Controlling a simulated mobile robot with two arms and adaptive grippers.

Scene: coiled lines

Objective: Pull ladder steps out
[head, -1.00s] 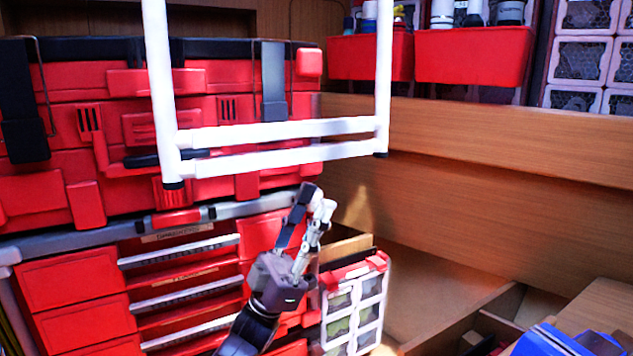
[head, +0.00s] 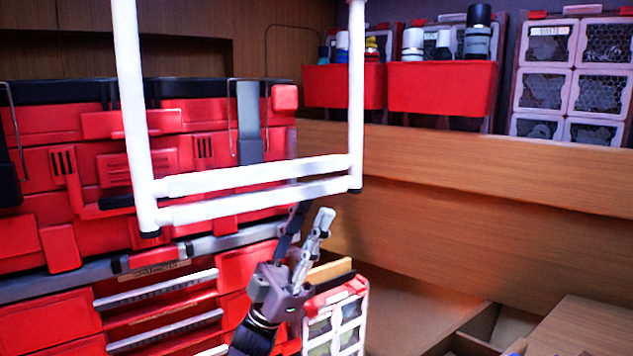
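A white tubular ladder (head: 250,213) hangs into the head view from the top edge. It has two upright rails and two close parallel bars at its lower end, with dark caps at the bottom corners. Its upper part is out of frame. My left gripper (head: 312,211) is just below the lower bar, toward the right rail. Its dark and light fingers are apart, with nothing between them. The dark finger's tip reaches the bar's lower edge in the picture; I cannot tell whether it touches. My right gripper is not in view.
A large red tool chest (head: 90,130) with drawers fills the left, behind the ladder. A small red-and-white organizer (head: 337,315) stands right behind my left gripper. Red bins (head: 440,88) with bottles hang at the upper right. Wooden panels (head: 480,200) line the right side.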

